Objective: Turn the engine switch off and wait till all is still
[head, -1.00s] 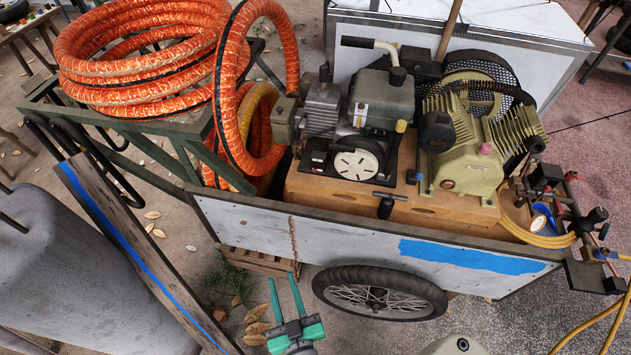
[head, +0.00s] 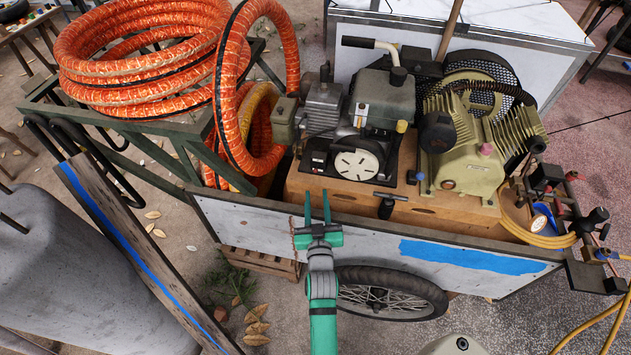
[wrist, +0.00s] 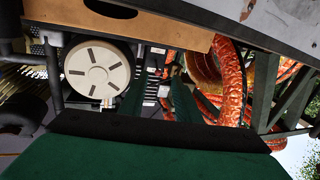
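The engine (head: 320,108) sits on the cart, with a round pale slotted starter cover (head: 356,163) on its near side. The cover also shows in the wrist view (wrist: 97,68). A small pale block (wrist: 164,90) shows between my fingertips in the wrist view, farther off; I cannot tell whether it is the engine switch. I cannot pick out the switch or its position in the head view. My gripper (head: 317,200) is open and empty, its two fingers apart, over the cart's near side wall, short of the engine.
The cart's near wall (head: 360,235) stands between my arm and the engine. The compressor (head: 460,150) is right of the engine. A thick orange hose (head: 225,100) hangs close on the left.

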